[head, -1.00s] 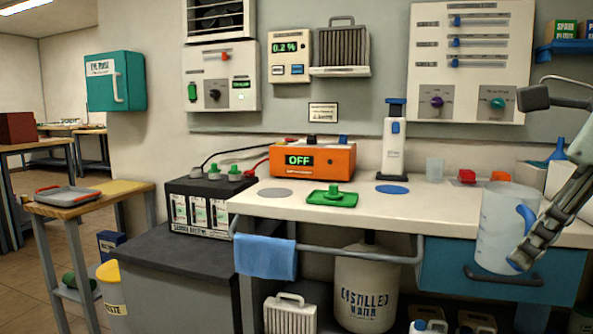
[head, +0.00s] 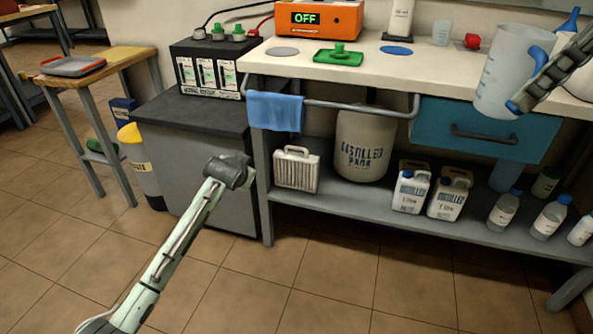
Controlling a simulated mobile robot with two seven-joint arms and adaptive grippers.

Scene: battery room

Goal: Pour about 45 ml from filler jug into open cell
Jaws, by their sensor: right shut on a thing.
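The filler jug (head: 497,78) is a translucent cup with a blue handle, at the right, in front of the bench. My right gripper (head: 522,101) is shut on its handle and holds it about upright; any liquid level is unclear. The black battery (head: 205,76) stands on a dark cabinet left of the bench, with green caps (head: 238,32) on top. The open cell's hole cannot be made out. My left gripper (head: 228,172) is low in front of the cabinet; its fingers are unclear.
An orange charger (head: 330,20) reading OFF stands at the back of the bench, with cables to the battery. A blue towel (head: 274,112) hangs on the front rail (head: 350,107). A yellow-topped bin (head: 142,165) stands left of the cabinet. The floor in front is clear.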

